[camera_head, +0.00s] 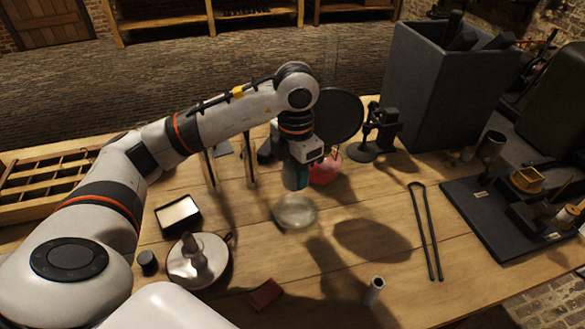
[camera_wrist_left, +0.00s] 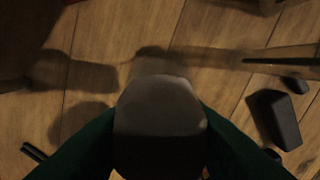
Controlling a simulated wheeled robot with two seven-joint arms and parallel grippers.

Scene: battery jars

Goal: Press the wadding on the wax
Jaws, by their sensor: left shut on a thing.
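My left gripper (camera_head: 296,184) is over the middle of the table, pointing down. In the left wrist view its green fingers (camera_wrist_left: 160,135) are shut on a pale grey, rounded block (camera_wrist_left: 160,103), which I take to be the wadding. The fingers hide its sides. Just below the gripper in the head view is a pale, glassy round thing (camera_head: 295,213); I cannot tell whether they touch. A shallow black tray with a cream-white surface (camera_head: 178,214), perhaps the wax, lies to the left, apart from the gripper. My right gripper is not in view.
A white dish (camera_head: 184,271) holds a grey upright piece. Black tongs (camera_head: 427,232) lie to the right, near a dark board (camera_head: 485,225). A tall grey bin (camera_head: 432,95) is behind. A red block (camera_head: 266,294) and small cylinder (camera_head: 374,290) are in front.

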